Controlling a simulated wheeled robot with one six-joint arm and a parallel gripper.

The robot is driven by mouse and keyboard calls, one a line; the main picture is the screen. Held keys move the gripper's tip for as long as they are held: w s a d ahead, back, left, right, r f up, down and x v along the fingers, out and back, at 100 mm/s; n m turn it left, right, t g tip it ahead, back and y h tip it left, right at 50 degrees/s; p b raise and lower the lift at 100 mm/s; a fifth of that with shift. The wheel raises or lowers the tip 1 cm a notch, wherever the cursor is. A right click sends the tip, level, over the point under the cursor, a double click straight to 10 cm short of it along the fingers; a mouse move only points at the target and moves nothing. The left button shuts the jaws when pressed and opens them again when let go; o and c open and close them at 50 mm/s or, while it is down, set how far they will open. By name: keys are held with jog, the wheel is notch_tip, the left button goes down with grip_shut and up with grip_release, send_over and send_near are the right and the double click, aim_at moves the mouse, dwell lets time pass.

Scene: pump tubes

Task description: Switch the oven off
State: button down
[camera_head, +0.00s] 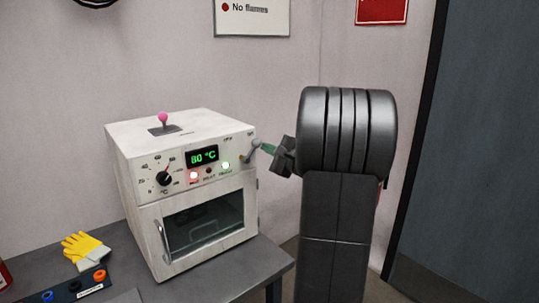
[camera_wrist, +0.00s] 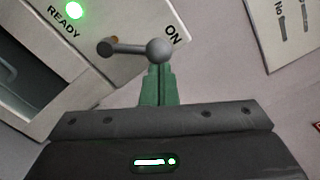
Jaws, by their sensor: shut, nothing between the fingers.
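The oven (camera_head: 190,220) is a white box with a glass-windowed door; its green display (camera_head: 203,157) reads 80 °C. A grey lever switch with a ball tip (camera_head: 256,144) sits at the right end of its front panel. In the wrist view the lever's ball (camera_wrist: 158,50) is beside the ON label (camera_wrist: 173,35). My gripper (camera_head: 270,149) is at the right of the lever. Its green fingers (camera_wrist: 157,80) are shut with nothing between them, and their tips are right at the ball. I cannot tell whether they touch it.
The oven stands on a dark table (camera_head: 260,262). A red light (camera_head: 194,176) and a green READY light (camera_head: 226,165) are lit, beside a black dial (camera_head: 164,179). A pink-knobbed stem (camera_head: 162,118) rises from the top. Yellow gloves (camera_head: 82,246) lie at left.

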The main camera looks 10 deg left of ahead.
jog(key=n+b, duration=0.2)
jog(key=b, duration=0.1)
jog(key=s+a+n+b, duration=0.1)
jog(key=n+b, duration=0.1)
jog(key=b, duration=0.1)
jog(key=shift+s+r+b, duration=0.2)
jog(key=shift+r+b, duration=0.15)
jog(key=shift+r, duration=0.05)
jog(key=s+a+n+b, duration=0.1)
jog(key=n+b, duration=0.2)
jog(key=b, duration=0.1)
jog(key=s+a+r+n+b, duration=0.1)
jog(key=s+n+b, duration=0.1)
jog(key=n+b, duration=0.2)
jog(key=s+a+n+b, duration=0.1)
jog(key=n+b, duration=0.2)
jog(key=b, duration=0.2)
jog(key=shift+s+a+r+b, duration=0.2)
jog(key=shift+r+b, duration=0.1)
jog(key=shift+b, duration=0.1)
jog(key=shift+r, duration=0.1)
